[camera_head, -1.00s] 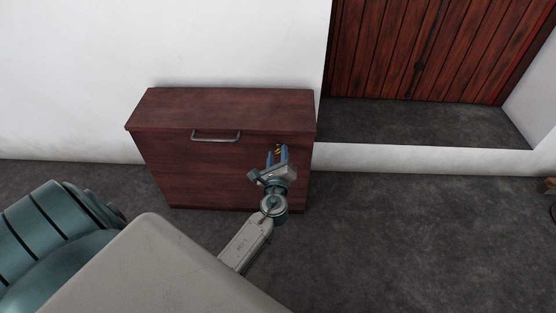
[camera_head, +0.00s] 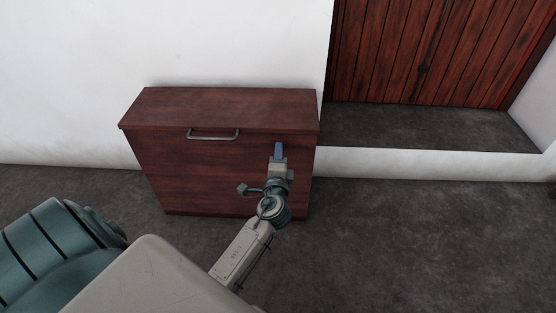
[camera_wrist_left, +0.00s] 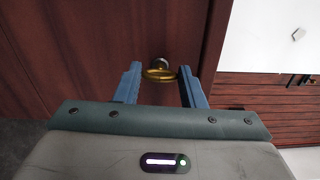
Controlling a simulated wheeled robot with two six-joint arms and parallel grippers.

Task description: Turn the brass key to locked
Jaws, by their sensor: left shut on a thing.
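The brass key (camera_wrist_left: 159,74) shows in the left wrist view as a ring-shaped bow in front of a small round metal lock (camera_wrist_left: 160,61) on the dark red-brown wooden cabinet front (camera_head: 215,160). My left gripper (camera_head: 278,147) is at the upper right of that front. Its blue fingers, also in the left wrist view (camera_wrist_left: 160,72), are shut on the key's bow, one on either side. In the head view the fingers line up one over the other and hide the key and lock. My right gripper is not in view.
A metal bar handle (camera_head: 213,135) sits on the cabinet front, left of my gripper. A white wall (camera_head: 220,40) stands behind the cabinet. A raised ledge and wooden doors (camera_head: 400,50) are at the right. The dark floor (camera_head: 420,240) at right is clear.

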